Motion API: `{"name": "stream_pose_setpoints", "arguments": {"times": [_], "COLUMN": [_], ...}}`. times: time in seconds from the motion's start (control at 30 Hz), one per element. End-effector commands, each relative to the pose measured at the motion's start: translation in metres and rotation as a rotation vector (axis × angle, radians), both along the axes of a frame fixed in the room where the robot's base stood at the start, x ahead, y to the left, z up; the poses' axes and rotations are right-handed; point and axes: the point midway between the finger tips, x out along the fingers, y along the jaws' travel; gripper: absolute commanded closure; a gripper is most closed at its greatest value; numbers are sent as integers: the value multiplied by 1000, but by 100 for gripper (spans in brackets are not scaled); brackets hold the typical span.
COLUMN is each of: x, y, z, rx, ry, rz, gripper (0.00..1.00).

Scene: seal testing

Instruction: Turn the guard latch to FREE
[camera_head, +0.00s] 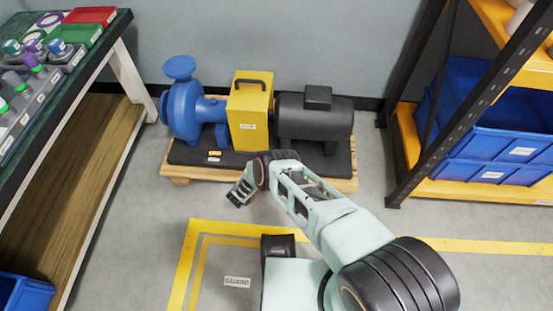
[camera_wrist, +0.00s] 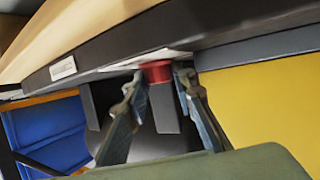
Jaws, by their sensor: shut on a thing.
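In the wrist view, a short red round part (camera_wrist: 157,73), which looks like the latch, sits at the edge of the dark base plate (camera_wrist: 200,40). My gripper (camera_wrist: 159,80) has one finger on each side of it and is shut on it. A dark grey upright piece shows beside the red part; I cannot tell whether it belongs to the latch. The latch's marking cannot be read. In the head view, my gripper (camera_head: 239,196) is low in front of the pallet, and the red part cannot be seen. The yellow guard (camera_head: 251,112) stands between the blue pump (camera_head: 184,107) and the dark motor (camera_head: 316,117).
The pump set rests on a wooden pallet (camera_head: 178,172) against the wall. A workbench (camera_head: 112,42) with caps and trays stands at left. A shelf with blue crates (camera_head: 485,130) stands at right. The floor with yellow lines (camera_head: 185,255) is open in front.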

Motion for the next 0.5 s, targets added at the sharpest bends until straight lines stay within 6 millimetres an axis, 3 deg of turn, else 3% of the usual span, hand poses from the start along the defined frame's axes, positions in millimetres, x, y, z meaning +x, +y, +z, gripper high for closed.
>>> {"name": "stream_pose_setpoints", "arguments": {"times": [0.4, 0.43, 0.5], "x": [2, 2, 2], "y": [-1, -1, -1], "z": [2, 2, 2], "rx": [-2, -2, -1], "ry": [-5, -5, -4], "rz": [-9, -9, -8], "gripper": [100, 75, 68]}}
